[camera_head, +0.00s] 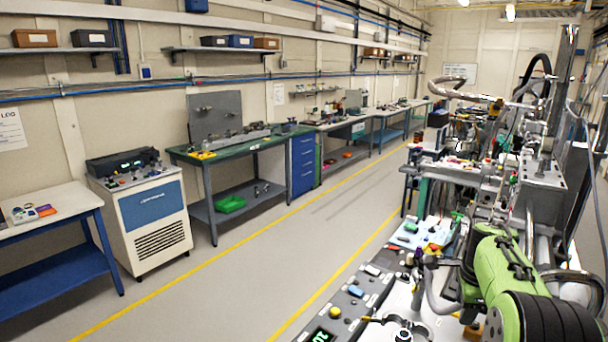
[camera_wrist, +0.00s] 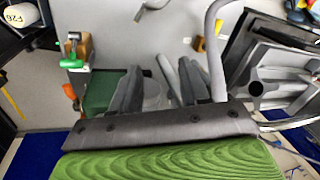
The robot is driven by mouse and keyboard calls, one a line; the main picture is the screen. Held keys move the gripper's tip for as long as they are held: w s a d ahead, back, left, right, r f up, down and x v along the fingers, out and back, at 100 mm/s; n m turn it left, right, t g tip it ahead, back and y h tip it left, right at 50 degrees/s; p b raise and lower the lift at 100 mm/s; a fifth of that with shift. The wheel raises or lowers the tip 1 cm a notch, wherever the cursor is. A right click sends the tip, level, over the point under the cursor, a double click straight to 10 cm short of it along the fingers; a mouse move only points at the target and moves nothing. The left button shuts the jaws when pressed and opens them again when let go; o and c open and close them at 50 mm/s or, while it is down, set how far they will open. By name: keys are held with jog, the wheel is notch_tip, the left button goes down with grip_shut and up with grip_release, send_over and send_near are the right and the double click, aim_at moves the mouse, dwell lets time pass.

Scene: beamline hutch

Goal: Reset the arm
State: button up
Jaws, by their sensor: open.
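My arm, green with a black band, fills the lower right of the head view, over the crowded equipment there. I cannot make out its fingertips in that view. In the wrist view my gripper (camera_wrist: 155,88) shows two dark grey fingers set apart. I see nothing held between them. Beyond the fingers is a pale grey surface, with a dark green patch (camera_wrist: 98,88) behind the left finger. A curved grey tube (camera_wrist: 214,50) passes close to the right finger; I cannot tell whether they touch.
A green-handled fitting (camera_wrist: 73,62) stands left of the fingers; dark grey parts (camera_wrist: 270,75) lie at right. In the head view, a chiller-like cabinet (camera_head: 148,225) and a green-topped bench (camera_head: 250,146) line the left wall. The aisle (camera_head: 270,245) between yellow lines is clear.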

jog(key=s+a+r+n+t, duration=0.2)
jog(key=s+a+r+n, duration=0.75)
jog(key=s+a, duration=0.25)
jog(key=s+a+f+n, duration=0.1)
jog(key=s+a+n, duration=0.1)
jog(key=s+n, duration=0.2)
jog(key=s+a+f+n+y, duration=0.1)
jog(key=s+a+f+n, duration=0.1)
jog(key=s, duration=0.6)
jog(key=s+a+f+n+t, duration=0.1)
jog(key=s+a+n, duration=0.3)
jog(key=s, duration=0.3)
jog(key=shift+a+f+n+y, duration=0.2)
jog(key=shift+n+y, duration=0.1)
jog(key=shift+n, duration=0.55)
